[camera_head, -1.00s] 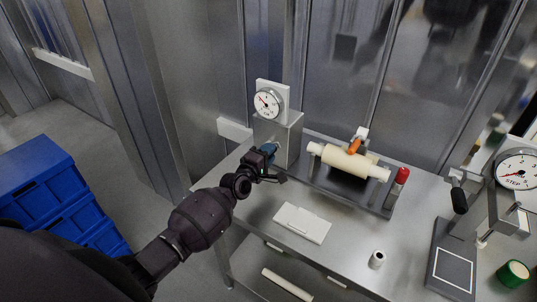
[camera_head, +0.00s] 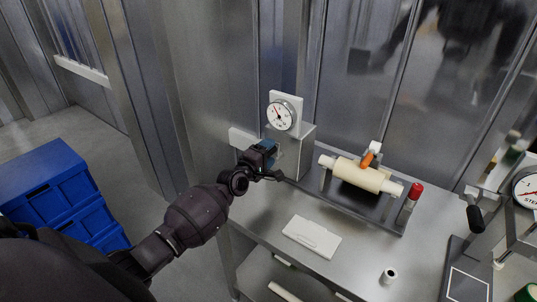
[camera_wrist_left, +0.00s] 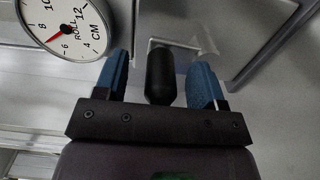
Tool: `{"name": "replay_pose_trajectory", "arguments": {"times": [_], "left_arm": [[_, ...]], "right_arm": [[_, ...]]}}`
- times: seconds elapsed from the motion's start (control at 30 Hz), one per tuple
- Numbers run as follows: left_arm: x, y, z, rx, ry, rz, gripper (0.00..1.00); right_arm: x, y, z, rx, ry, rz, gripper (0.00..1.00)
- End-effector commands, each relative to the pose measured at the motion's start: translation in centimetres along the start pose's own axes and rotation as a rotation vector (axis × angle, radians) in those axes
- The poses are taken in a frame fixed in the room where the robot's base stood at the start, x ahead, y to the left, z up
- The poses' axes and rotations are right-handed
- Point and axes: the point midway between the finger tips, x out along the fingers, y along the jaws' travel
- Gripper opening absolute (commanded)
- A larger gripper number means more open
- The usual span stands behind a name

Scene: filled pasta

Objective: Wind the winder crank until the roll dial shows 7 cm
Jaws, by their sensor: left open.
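The winder (camera_head: 291,152) is a grey box on the left of the bench. The white roll dial (camera_head: 281,115) is mounted on top of it. The roll dial also shows in the left wrist view (camera_wrist_left: 72,20), its red needle between 6 and 8. The black crank handle (camera_wrist_left: 160,76) stands between the two blue fingers of my left gripper (camera_wrist_left: 164,78), with gaps on both sides. My left gripper (camera_head: 268,150) is open at the winder's front left in the head view. It hides the crank there. My right gripper is not in view.
A second dial (camera_head: 528,190) is at right. Blue crates (camera_head: 50,190) stand left.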

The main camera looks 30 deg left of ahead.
Motion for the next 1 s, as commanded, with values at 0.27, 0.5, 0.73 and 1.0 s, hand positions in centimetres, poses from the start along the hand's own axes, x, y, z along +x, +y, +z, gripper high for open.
{"name": "replay_pose_trajectory", "arguments": {"times": [0.27, 0.5, 0.73, 1.0], "left_arm": [[-1.0, -0.1, 0.0, -0.001, 0.000, -0.002, 0.64], [-3.3, 0.0, 0.0, -0.001, 0.000, -0.002, 0.64], [-5.5, -0.1, 0.1, -0.002, 0.000, -0.001, 0.64], [-8.1, -0.1, 0.0, -0.001, 0.000, -0.002, 0.64]], "right_arm": [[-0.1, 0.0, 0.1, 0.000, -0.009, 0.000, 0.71], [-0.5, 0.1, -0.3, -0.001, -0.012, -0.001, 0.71], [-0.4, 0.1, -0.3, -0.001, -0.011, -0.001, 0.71], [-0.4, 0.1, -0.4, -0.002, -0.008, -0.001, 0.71]]}}
